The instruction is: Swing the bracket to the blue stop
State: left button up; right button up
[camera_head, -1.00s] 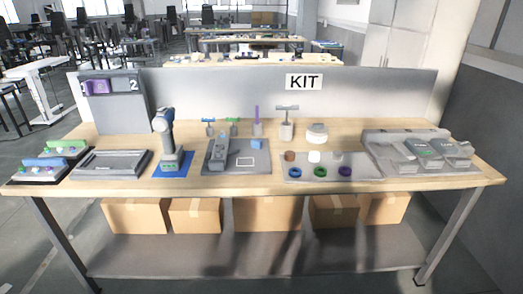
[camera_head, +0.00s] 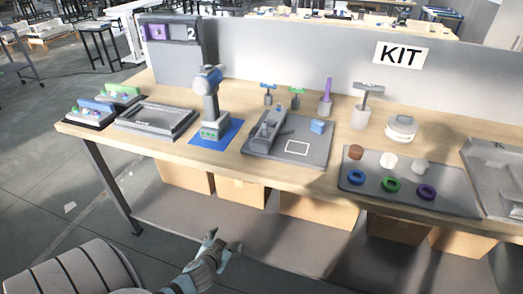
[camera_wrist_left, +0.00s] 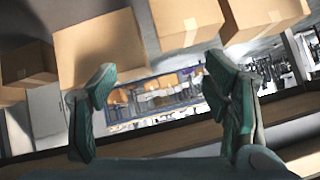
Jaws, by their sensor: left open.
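A grey bracket (camera_head: 268,127) lies along the left part of a dark grey plate (camera_head: 318,158) on the workbench, in the head view. The blue stop (camera_head: 317,127), a small block, sits on the plate to the right of the bracket, apart from it. My left gripper (camera_head: 226,247) is low in front of the bench, below the tabletop and away from the plate. In the left wrist view its two teal fingers (camera_wrist_left: 160,88) are spread with nothing between them. My right gripper is not in view.
The wooden bench top (camera_head: 225,165) has a clear front strip. A drill-like tool (camera_head: 211,105) on a blue mat stands left of the plate. A tray of colored rings (camera_head: 408,190) lies right. Upright tools (camera_head: 325,98) stand behind. Cardboard boxes (camera_head: 320,208) sit underneath.

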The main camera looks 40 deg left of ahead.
pick_arm(q)
jog(key=w+r+t+b, duration=0.1)
jog(key=w+r+t, duration=0.15)
jog(key=r, duration=0.35)
jog(key=w+r+t, duration=0.1)
jog(key=w+r, duration=0.2)
jog(key=r, duration=0.2)
jog(key=n+t+y, duration=0.1)
jog(key=n+t, duration=0.1)
jog(key=t, duration=0.2)
send_near(258, 147)
jog(key=x, duration=1)
jog(key=shift+w+r, duration=0.1)
jog(key=shift+w, duration=0.2)
jog(key=shift+w+a, duration=0.2)
jog(key=shift+w, duration=0.2)
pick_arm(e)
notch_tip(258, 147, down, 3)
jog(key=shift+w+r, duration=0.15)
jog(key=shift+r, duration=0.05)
